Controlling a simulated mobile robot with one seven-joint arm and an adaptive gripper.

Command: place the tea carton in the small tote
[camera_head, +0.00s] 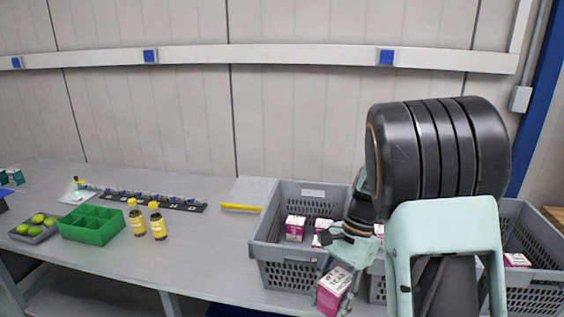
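A pink and white tea carton (331,291) is tilted in front of the left grey tote, over the table's front edge. My gripper (338,284) points down with its fingers around the carton and looks shut on it. The left grey tote (283,271) stands on the table with similar pink and white cartons (295,229) inside. Another grey tote (547,290) is at the right, with a carton (516,260) in it. My arm hides much of the area between these totes. I cannot tell which tote is the small one.
A green divided tray (93,224), two yellow-capped jars (158,226), a tray of green fruit (35,229) and a dark strip with small items (153,200) are on the left. A clear sheet with a yellow edge (241,207) lies left of the totes. The table's front middle is clear.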

